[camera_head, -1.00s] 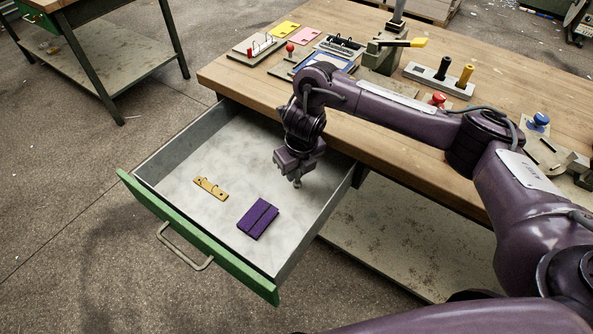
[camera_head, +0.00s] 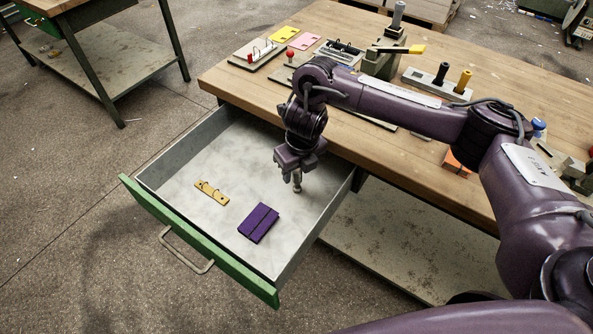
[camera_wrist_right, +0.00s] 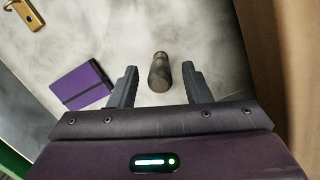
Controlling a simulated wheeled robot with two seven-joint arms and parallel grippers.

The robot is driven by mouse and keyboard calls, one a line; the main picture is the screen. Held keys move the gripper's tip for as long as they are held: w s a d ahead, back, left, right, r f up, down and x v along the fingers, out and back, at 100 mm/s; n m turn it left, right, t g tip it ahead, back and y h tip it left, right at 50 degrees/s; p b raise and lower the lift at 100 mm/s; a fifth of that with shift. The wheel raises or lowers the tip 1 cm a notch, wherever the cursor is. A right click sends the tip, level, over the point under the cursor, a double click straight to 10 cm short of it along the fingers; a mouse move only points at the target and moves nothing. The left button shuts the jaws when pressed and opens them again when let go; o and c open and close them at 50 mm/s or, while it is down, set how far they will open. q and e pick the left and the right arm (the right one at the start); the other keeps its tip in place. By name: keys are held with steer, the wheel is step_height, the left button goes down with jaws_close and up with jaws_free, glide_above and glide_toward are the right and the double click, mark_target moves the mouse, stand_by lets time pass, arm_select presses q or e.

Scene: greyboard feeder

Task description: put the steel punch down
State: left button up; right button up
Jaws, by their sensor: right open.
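The steel punch (camera_wrist_right: 159,73) is a dark grey metal cylinder. In the right wrist view it is just ahead of and between the two spread fingers of my right gripper (camera_wrist_right: 158,88), with gaps on both sides. It is over or on the pale floor of the open drawer (camera_head: 178,220); the head view does not clearly separate it from the fingers. My right gripper (camera_head: 291,181) is open, pointing down inside the drawer near its right wall. My left gripper is not in view.
A purple notebook-like item (camera_head: 258,223) and a yellow ringed strip (camera_head: 211,192) lie in the drawer. The workbench (camera_head: 345,135) above holds fixtures, a blue knob (camera_head: 539,127) and an orange block (camera_head: 457,164).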

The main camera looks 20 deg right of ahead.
arm_select(q)
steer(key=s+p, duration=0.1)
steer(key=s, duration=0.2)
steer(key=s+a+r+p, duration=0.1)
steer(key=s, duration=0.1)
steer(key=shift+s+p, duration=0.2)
steer(key=shift+p, duration=0.15)
arm_select(e)
step_height(320, 180, up, 10)
steer(key=s, duration=0.1)
steer(key=shift+s+d+f, duration=0.2)
steer(key=shift+s+f, duration=0.05)
